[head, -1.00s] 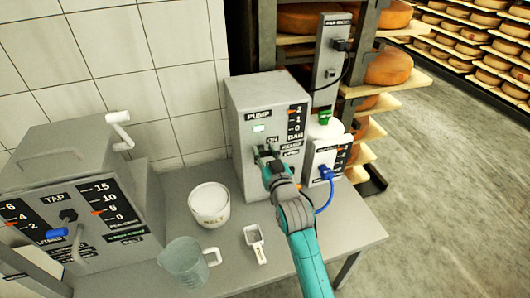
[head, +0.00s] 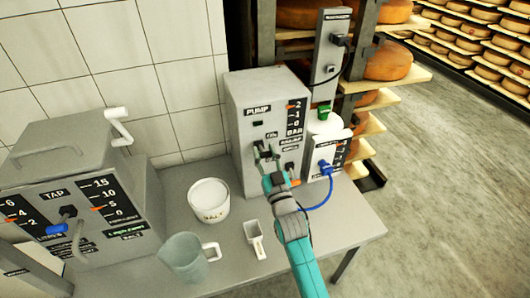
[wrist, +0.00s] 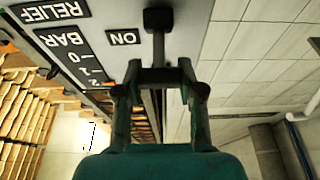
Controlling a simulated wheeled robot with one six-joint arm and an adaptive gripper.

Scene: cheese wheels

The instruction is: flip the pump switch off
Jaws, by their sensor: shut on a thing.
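The grey pump box (head: 240,125) stands at the back of the table in the head view, with a PUMP label and a small dark indicator window on its front. My gripper (head: 265,151) is at the front of this box, below the ON label. In the wrist view the pump switch (wrist: 158,50) is a dark lever with a square black base on the panel. My gripper (wrist: 159,76) is shut on the lever's lower end, one finger on each side. The ON label (wrist: 123,38) is beside the lever.
A grey TAP box (head: 130,205) stands at left. A white tub (head: 209,200), a clear jug (head: 186,258) and a scoop (head: 255,240) are on the table left of my arm.

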